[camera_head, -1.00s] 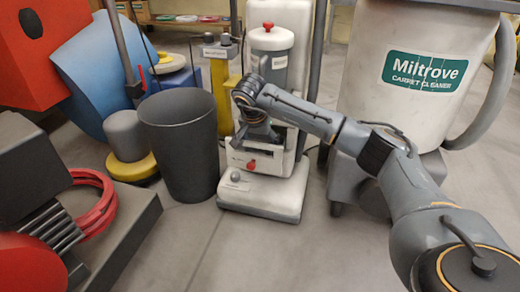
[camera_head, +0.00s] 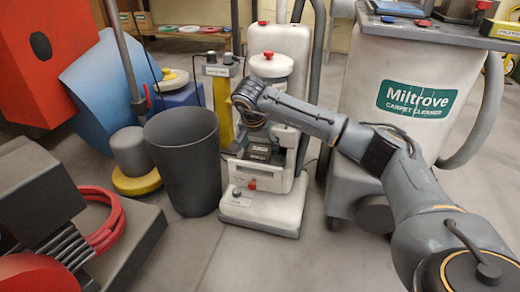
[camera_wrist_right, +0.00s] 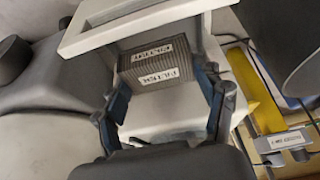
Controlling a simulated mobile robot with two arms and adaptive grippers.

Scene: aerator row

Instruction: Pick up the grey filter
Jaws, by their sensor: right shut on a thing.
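The grey filter (camera_head: 260,153) is a dark, ribbed block with white labels, at the front of the white upright machine (camera_head: 262,208). In the right wrist view the filter (camera_wrist_right: 152,65) lies between my two blue fingers, below a white frame. My right gripper (camera_wrist_right: 163,86) is shut on it. In the head view this gripper (camera_head: 257,135) is above the filter and partly hidden by its own wrist. How much of the filter is still inside the machine I cannot tell. My left gripper is not in view.
A dark bin (camera_head: 187,165) stands close on the machine's left. A large Miltrove carpet cleaner (camera_head: 405,60) stands on its right. A red hose coil (camera_head: 103,220) lies on a dark block at left. The floor (camera_head: 265,265) in front is clear.

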